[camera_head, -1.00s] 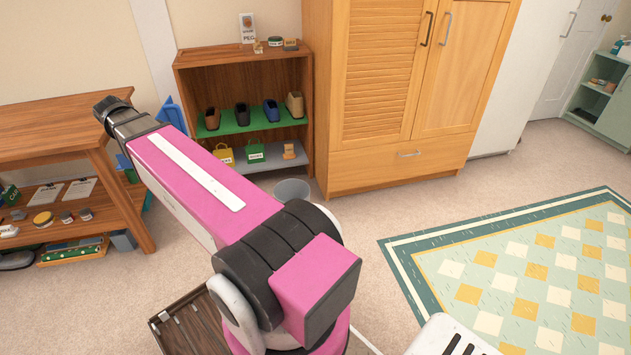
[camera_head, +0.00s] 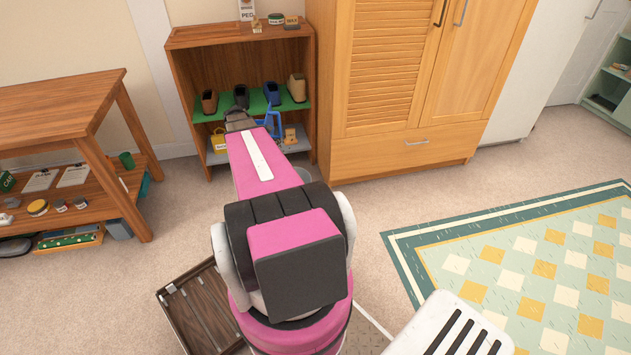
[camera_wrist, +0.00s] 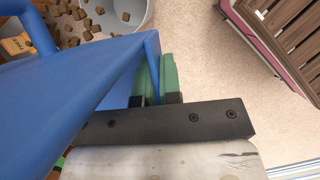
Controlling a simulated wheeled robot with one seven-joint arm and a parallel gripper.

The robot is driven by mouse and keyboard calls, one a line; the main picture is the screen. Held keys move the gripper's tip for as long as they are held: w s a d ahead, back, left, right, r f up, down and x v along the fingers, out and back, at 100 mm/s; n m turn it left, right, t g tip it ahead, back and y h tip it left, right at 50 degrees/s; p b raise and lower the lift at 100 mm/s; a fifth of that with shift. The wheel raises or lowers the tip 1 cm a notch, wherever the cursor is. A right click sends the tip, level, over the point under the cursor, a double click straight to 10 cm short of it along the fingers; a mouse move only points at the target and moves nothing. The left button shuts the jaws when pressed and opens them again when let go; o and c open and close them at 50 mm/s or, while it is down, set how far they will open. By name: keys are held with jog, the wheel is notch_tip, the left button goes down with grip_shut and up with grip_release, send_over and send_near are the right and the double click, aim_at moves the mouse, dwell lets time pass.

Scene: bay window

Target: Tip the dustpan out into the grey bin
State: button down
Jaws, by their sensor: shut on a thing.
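The blue dustpan (camera_wrist: 75,85) fills the left of the wrist view, and part of it (camera_head: 273,124) shows beyond my arm in the head view. My gripper (camera_wrist: 158,78) is shut on a blue part of it between green fingers. The grey bin (camera_wrist: 146,22) is at the top of the wrist view, just beyond the dustpan. Several brown chunks (camera_wrist: 97,11) show at its opening; I cannot tell which lie inside and which are falling. In the head view, my arm hides most of the bin (camera_head: 301,177).
A wooden shelf (camera_head: 176,95) with small scoops stands behind the bin. A wardrobe (camera_head: 400,150) is to its right, a wooden table (camera_head: 60,105) to the left. A dark slatted tray (camera_head: 200,305) lies near my base. Carpet is clear towards the checked rug (camera_head: 520,270).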

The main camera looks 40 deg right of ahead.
jog(key=s+d+f, duration=0.7)
jog(key=d+f, duration=0.2)
jog(key=s+d+f, duration=0.7)
jog(key=d+f, duration=0.3)
jog(key=shift+f+m, duration=0.25)
jog(key=shift+m, duration=0.15)
jog(key=shift+d, duration=0.1)
